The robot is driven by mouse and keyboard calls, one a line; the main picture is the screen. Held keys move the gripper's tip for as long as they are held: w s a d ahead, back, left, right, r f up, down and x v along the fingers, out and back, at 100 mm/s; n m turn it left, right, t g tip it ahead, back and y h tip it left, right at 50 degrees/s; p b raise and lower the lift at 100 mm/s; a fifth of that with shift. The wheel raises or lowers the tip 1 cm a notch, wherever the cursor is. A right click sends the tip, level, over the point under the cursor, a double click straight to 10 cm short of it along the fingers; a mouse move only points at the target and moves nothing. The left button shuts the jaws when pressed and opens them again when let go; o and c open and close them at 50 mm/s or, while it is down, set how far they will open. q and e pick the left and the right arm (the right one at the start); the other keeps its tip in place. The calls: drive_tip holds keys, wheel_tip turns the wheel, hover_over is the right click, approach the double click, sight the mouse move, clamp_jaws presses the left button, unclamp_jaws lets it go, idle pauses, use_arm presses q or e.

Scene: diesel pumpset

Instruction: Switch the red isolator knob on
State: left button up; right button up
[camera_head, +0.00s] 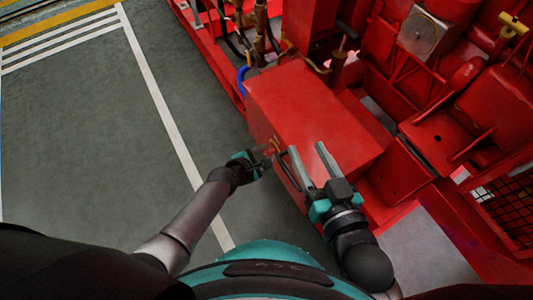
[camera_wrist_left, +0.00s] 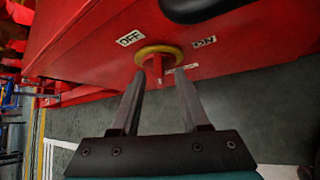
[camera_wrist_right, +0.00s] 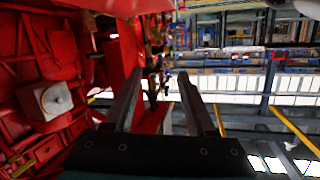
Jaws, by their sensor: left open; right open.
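The red isolator knob (camera_wrist_left: 157,68) sits on a yellow ring (camera_wrist_left: 148,50) on the side of the red box in the left wrist view. An OFF label (camera_wrist_left: 130,38) is left of the ring and an ON label (camera_wrist_left: 204,41) is right of it. My left gripper (camera_wrist_left: 159,78) is open, its fingertips on either side of the knob; contact cannot be told. In the head view my left gripper (camera_head: 267,152) is at the box's near side, partly hiding the knob. My right gripper (camera_head: 306,150) is open and empty over the box's near right part.
The red box (camera_head: 315,105) has a flat top and a black handle (camera_wrist_left: 200,8) beside the ring. Red machinery (camera_head: 445,130) crowds the right, with pipes and a blue hose (camera_head: 241,80) behind. Grey floor (camera_head: 90,130) is free to the left.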

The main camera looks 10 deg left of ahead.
use_arm(q)
drive_tip(key=shift+w+d+f+b, duration=0.25)
drive_tip(key=shift+w+f+b, duration=0.05)
drive_tip(key=shift+w+f, duration=0.1)
use_arm(e)
drive_tip(key=shift+s+a+r+t, duration=0.35)
drive_tip(key=shift+r+t, duration=0.1)
drive_tip(key=shift+t, duration=0.35)
use_arm(q)
clamp_jaws()
